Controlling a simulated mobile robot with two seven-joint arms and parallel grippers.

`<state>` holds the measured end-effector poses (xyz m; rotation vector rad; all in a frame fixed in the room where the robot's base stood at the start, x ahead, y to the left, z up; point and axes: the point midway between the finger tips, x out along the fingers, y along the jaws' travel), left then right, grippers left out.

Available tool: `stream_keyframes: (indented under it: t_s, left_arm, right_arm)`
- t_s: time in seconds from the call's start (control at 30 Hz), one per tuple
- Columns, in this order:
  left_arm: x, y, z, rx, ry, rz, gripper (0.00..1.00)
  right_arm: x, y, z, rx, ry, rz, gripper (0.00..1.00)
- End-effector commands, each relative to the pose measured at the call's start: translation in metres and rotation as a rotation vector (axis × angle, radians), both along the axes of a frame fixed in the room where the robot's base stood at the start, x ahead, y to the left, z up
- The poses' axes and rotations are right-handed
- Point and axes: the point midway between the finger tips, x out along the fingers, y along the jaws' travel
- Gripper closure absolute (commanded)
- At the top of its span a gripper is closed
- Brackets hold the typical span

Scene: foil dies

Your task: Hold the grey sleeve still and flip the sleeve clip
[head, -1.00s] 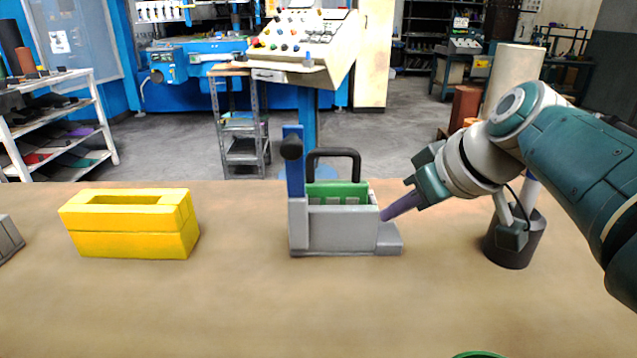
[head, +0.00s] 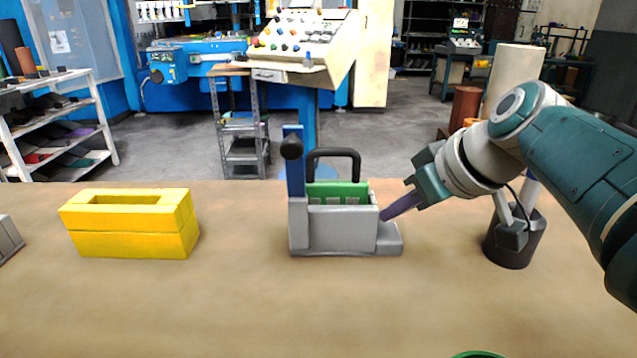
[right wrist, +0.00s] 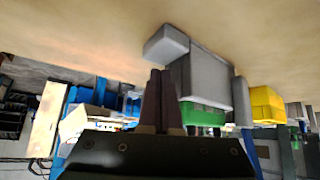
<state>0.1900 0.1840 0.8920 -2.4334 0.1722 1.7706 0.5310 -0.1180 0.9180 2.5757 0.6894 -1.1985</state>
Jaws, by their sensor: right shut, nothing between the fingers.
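The grey sleeve (head: 342,230) stands upright on the table in the middle of the head view. It has a low step (head: 390,240) at its right side. A green block (head: 337,190) with a black loop handle (head: 334,153) sits in it. The sleeve clip, a blue bar (head: 295,172) with a black knob (head: 291,147), stands upright at its left end. My right gripper (head: 386,213) is shut and empty, its tips at the sleeve's right side above the step. I cannot tell whether they touch. The right wrist view shows its fingers (right wrist: 160,98) beside the grey sleeve (right wrist: 207,80). My left gripper is out of view.
A yellow slotted block (head: 130,240) stands left of the sleeve. A grey object (head: 8,240) is cut off at the left edge. A dark cup (head: 514,242) with things in it stands at the right. A green rim (head: 478,355) shows at the bottom edge.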

Motion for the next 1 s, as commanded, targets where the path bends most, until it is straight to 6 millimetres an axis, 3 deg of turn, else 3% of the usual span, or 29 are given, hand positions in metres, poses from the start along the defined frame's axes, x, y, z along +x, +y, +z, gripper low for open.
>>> stream_keyframes:
  t_s: [1.0]
  left_arm:
    - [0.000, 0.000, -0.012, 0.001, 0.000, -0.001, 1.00]
  right_arm:
    - [0.000, 0.000, -0.015, 0.000, 0.001, 0.000, 1.00]
